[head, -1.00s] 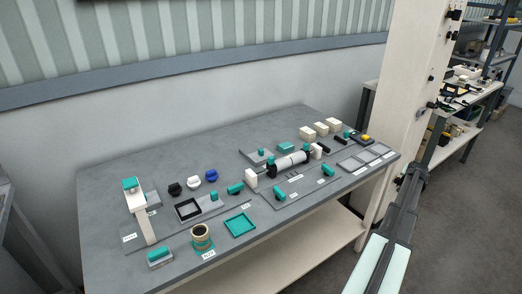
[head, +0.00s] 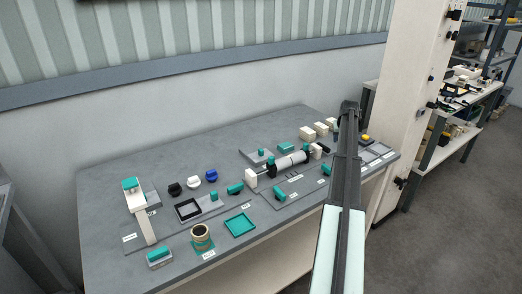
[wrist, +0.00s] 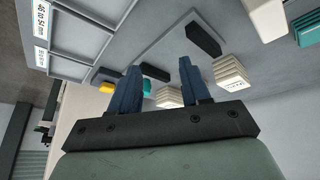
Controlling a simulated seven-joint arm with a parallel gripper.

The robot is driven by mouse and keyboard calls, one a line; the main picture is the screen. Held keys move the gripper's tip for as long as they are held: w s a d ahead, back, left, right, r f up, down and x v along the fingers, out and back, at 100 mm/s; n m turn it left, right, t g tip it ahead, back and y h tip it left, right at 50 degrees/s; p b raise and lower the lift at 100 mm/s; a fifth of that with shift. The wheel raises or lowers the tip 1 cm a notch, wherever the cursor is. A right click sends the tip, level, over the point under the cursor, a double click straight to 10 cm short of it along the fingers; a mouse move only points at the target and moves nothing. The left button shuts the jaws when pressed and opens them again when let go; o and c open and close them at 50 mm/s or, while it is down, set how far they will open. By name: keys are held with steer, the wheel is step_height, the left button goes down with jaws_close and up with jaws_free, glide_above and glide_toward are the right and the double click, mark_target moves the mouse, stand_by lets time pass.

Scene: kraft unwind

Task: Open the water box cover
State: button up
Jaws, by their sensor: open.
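My gripper (wrist: 160,70) shows in the wrist view with its two dark blue fingers apart and nothing held between them. In the head view my arm reaches over the right end of the table, and its fingers are hard to make out. I cannot tell for sure which item is the water box cover; the labels are too small to read. A black square frame (head: 188,209) sits at the front left on a grey plate, with a teal handle (head: 214,196) beside it. A teal lidded block (head: 286,148) lies at the back.
A white roller (head: 291,162) lies mid-right. A teal tray (head: 240,225) and a tan ring (head: 201,237) are at the front. Cream blocks (wrist: 230,72), black bars (wrist: 203,38), a yellow button (wrist: 106,87) and a grey compartment tray (wrist: 108,45) are near my gripper. The left rear table is clear.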

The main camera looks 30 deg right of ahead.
steer(key=w+a+r+n+g+y, duration=0.2)
steer(key=w+a+r+n+y, duration=0.15)
steer(key=w+a, duration=1.15)
step_height(320, 180, up, 5)
steer(key=n+g, duration=0.2)
steer(key=n, duration=0.2)
glide_above(261, 149)
steer(key=shift+y, duration=0.25)
step_height(261, 149, down, 14)
steer(key=shift+r, duration=0.1)
jaws_close()
steer(key=shift+a, duration=0.1)
